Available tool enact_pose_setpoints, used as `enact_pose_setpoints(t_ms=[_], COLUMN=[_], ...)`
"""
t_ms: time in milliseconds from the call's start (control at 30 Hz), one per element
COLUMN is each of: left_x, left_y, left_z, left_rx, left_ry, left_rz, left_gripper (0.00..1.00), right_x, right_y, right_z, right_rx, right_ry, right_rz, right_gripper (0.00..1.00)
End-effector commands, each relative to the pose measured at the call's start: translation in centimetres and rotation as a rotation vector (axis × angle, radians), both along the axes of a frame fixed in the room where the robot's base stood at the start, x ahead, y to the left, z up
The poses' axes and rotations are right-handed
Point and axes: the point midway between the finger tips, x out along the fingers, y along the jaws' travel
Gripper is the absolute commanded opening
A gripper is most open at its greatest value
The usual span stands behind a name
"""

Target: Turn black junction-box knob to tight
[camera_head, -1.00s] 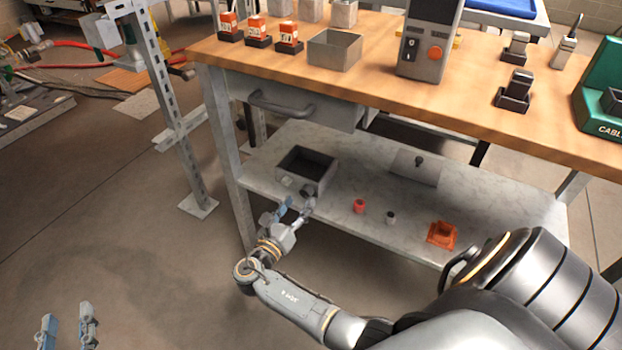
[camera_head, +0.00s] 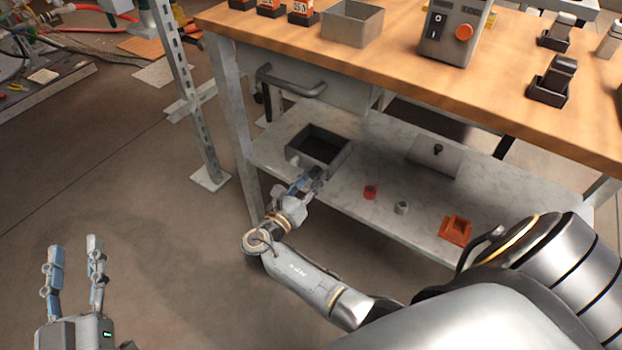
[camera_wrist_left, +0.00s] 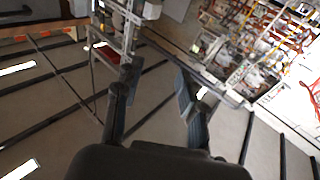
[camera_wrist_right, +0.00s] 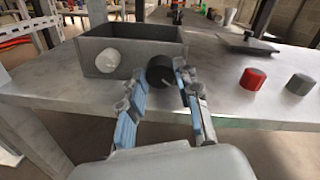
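The grey open-topped junction box (camera_head: 338,160) stands on the lower shelf. In the right wrist view its front wall (camera_wrist_right: 126,62) carries a round white knob (camera_wrist_right: 107,60) at the left and the black knob (camera_wrist_right: 160,71) at the right. My right gripper (camera_head: 311,178) is at the box front. Its fingers (camera_wrist_right: 160,82) are open, one on each side of the black knob; contact is unclear. In the head view the gripper hides the black knob. My left gripper (camera_head: 75,252) is open and empty above the floor, well left of the bench.
On the shelf (camera_head: 300,118), a red cap (camera_head: 370,192), a grey cap (camera_head: 401,207) and an orange part (camera_head: 456,230) lie right of the box. A plate with a black knob (camera_head: 435,155) lies behind them. A drawer (camera_head: 300,75) and wooden benchtop (camera_head: 400,75) overhang the shelf.

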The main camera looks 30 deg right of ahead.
Motion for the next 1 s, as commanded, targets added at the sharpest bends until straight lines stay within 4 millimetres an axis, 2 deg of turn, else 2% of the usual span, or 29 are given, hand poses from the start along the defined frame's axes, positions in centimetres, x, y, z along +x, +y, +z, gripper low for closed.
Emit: enact_pose_setpoints(t_ms=[67, 467, 800, 1000], left_x=[0.0, 0.1, 0.1, 0.0], left_y=[0.0, 0.0, 0.2, 0.2], left_z=[0.0, -0.4, -1.6, -1.1], left_rx=[0.000, 0.007, 0.022, 0.014], left_ry=[0.000, 0.028, 0.088, 0.056], left_rz=[0.000, 0.001, 0.004, 0.004], left_gripper=[0.40, 0.40, 0.40, 0.40], right_x=[0.0, 0.0, 0.0, 0.0], right_y=[0.0, -0.1, -0.1, -0.2], right_z=[0.0, 0.1, 0.0, 0.0], right_rx=[0.000, 0.027, 0.124, 0.187], right_ry=[0.000, -0.067, -0.304, -0.461], right_rz=[0.000, 0.001, 0.000, -0.001], right_gripper=[0.01, 0.01, 0.00, 0.01])
